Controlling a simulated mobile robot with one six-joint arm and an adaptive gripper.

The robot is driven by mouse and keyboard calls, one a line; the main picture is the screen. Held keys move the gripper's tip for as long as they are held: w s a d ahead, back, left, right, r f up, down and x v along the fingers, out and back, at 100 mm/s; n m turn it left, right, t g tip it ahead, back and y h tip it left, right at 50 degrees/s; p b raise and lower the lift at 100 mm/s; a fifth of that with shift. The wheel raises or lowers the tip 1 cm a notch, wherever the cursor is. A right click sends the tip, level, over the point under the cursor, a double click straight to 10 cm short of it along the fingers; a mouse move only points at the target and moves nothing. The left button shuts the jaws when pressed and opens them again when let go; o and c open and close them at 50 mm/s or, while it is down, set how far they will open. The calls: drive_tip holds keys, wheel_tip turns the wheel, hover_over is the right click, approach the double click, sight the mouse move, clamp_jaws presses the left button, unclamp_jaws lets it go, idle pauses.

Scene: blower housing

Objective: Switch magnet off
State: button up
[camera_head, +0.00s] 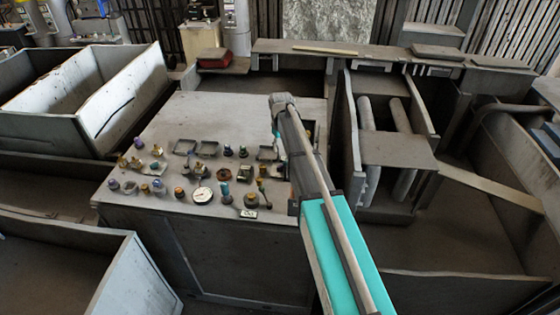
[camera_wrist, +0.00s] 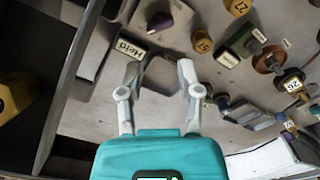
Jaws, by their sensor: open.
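My gripper (camera_wrist: 158,72) is open and empty in the wrist view, its two pale fingers spread above the control panel. A small plate with a label (camera_wrist: 129,48) lies by the left fingertip; its word looks like "Held" but is hard to read. A purple knob (camera_wrist: 160,20) sits beyond the fingers. No control is clearly marked as the magnet switch. In the head view, the grey panel (camera_head: 220,112) carries many knobs and a round gauge (camera_head: 202,195). My arm hides part of its right side, and the fingers cannot be made out there.
Numbered yellow knobs (camera_wrist: 201,41) and a green block (camera_wrist: 240,39) stand right of the fingers in the wrist view. A dark raised edge (camera_wrist: 62,85) borders the panel at left. Open grey bins (camera_head: 122,95) stand left of the panel. The panel's far part is clear.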

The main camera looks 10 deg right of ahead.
drive_tip(key=b, duration=0.4)
hover_over(281, 165)
wheel_tip(281, 165, down, 5)
drive_tip(key=shift+a+f, duration=0.1)
wheel_tip(281, 165, down, 3)
drive_tip(key=b, duration=0.3)
drive_tip(key=shift+r+m, duration=0.25)
drive_tip(key=shift+m, duration=0.05)
drive_tip(key=m, duration=0.5)
drive_tip(key=shift+m, duration=0.4)
drive_tip(key=m, duration=0.3)
drive_tip(key=shift+m, duration=0.4)
drive_tip(key=m, duration=0.3)
drive_tip(key=shift+m, duration=0.3)
drive_tip(key=shift+f, duration=0.15)
drive_tip(key=shift+f+b, duration=0.45)
drive_tip(key=shift+f, duration=0.1)
